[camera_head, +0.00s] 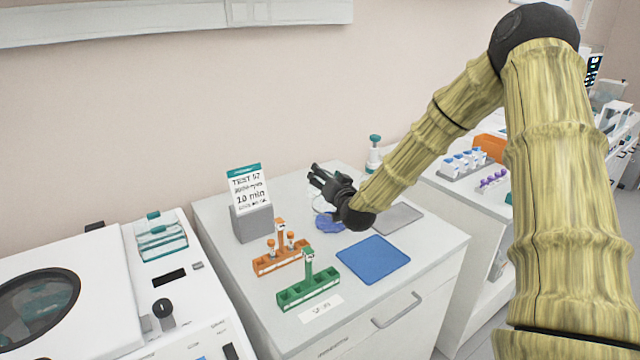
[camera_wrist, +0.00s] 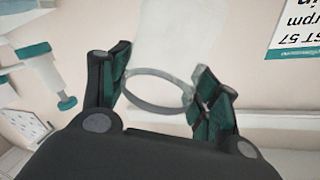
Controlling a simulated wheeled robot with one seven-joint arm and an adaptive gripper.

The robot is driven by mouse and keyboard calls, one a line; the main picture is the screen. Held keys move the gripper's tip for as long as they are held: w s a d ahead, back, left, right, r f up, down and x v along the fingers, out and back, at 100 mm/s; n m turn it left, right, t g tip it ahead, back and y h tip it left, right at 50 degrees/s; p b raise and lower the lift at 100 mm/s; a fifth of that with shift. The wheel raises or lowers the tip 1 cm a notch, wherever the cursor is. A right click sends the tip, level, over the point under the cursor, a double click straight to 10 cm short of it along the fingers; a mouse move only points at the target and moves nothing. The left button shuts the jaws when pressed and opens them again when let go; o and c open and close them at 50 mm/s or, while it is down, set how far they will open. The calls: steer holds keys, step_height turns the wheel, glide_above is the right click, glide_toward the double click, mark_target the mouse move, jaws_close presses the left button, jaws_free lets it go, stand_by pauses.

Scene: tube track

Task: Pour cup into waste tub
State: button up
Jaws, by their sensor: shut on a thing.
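My gripper (camera_head: 320,177) is above the back part of the white cabinet top, pointing left. In the wrist view, my gripper (camera_wrist: 162,85) is shut on a pale, see-through cup (camera_wrist: 168,50). The cup's round rim shows between the two fingers, and its contents cannot be made out. In the head view the cup cannot be clearly picked out beside the dark fingers. A blue-violet rounded thing (camera_head: 328,223) stands just below my gripper and is partly hidden by it. It may be the waste tub, but I cannot tell for sure.
A grey block with a sign (camera_head: 251,222) stands left of my gripper. An orange rack (camera_head: 281,262) and a green rack (camera_head: 309,290) are in front. A blue mat (camera_head: 373,260) and a grey mat (camera_head: 404,218) lie bare. A teal-topped bottle (camera_head: 374,155) stands behind.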

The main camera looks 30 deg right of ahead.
steer(key=shift+r, duration=0.2)
stand_by(0.3)
steer(key=shift+w+a+n+h, duration=0.15)
steer(key=shift+a+n, duration=0.6)
steer(key=shift+n, duration=0.5)
steer(key=shift+w+a+n+h, duration=0.15)
steer(key=shift+a+n, duration=0.55)
steer(key=shift+n, duration=0.55)
steer(key=shift+r, duration=0.1)
